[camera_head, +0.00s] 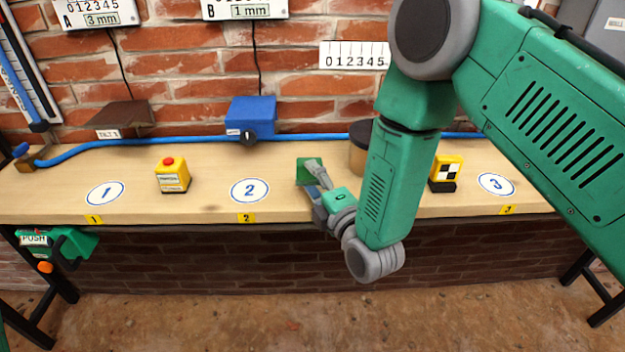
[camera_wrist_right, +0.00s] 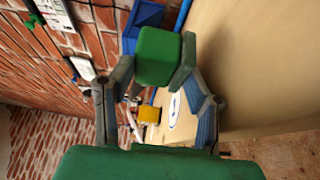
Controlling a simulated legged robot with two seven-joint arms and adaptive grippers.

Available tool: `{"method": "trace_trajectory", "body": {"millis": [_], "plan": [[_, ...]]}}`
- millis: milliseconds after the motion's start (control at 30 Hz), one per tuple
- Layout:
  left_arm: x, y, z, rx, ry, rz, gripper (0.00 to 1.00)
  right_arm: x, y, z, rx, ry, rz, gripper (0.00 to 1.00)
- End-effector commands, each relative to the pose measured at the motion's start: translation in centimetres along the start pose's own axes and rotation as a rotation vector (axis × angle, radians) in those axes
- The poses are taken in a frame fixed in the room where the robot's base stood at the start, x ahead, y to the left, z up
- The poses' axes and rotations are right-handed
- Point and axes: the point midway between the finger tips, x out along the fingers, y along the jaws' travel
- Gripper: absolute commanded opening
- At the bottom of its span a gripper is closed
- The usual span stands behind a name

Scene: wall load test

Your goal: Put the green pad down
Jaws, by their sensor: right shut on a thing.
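The green pad (camera_head: 306,165) is a small block over the bench, right of the number 2 disc (camera_head: 249,190). My right gripper (camera_head: 313,173) is shut on it. In the right wrist view the green pad (camera_wrist_right: 158,55) sits between the two fingers of my right gripper (camera_wrist_right: 156,70), touched from both sides. I cannot tell whether the pad touches the bench top (camera_head: 215,160) or is held just above it. My right arm covers part of the bench to the right.
A yellow box with a red button (camera_head: 172,176) stands between discs 1 (camera_head: 105,194) and 2. A brown cylinder (camera_head: 359,158), partly hidden, and a checkered yellow block (camera_head: 446,173) stand to the right. A blue hose (camera_head: 190,140) and blue block (camera_head: 250,115) line the brick wall.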

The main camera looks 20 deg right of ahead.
Motion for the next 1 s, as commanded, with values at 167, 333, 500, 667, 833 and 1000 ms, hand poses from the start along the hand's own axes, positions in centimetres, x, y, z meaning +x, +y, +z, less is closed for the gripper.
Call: {"method": "trace_trajectory", "body": {"millis": [167,333,500,667,833,1000], "plan": [[0.0,0.0,0.0,0.000,0.000,0.000,0.55,0.0,0.1,0.0,0.000,0.000,0.002,0.00],[0.4,0.0,0.0,0.000,0.000,0.000,0.55,0.0,-0.4,0.0,0.000,0.000,0.001,0.00],[0.7,0.0,0.1,0.000,0.000,0.000,0.55,0.0,-1.0,0.0,0.000,0.000,-0.001,0.00],[0.9,0.0,0.1,0.000,0.000,0.000,0.55,0.0,-1.4,0.0,0.001,0.000,-0.007,0.00],[0.8,0.0,0.1,-0.001,0.000,0.000,0.55,0.0,-1.7,0.0,0.002,0.001,-0.014,0.53],[0.4,0.0,0.0,0.000,0.000,0.000,0.55,0.0,-1.2,0.0,0.003,0.001,-0.016,0.53]]}}
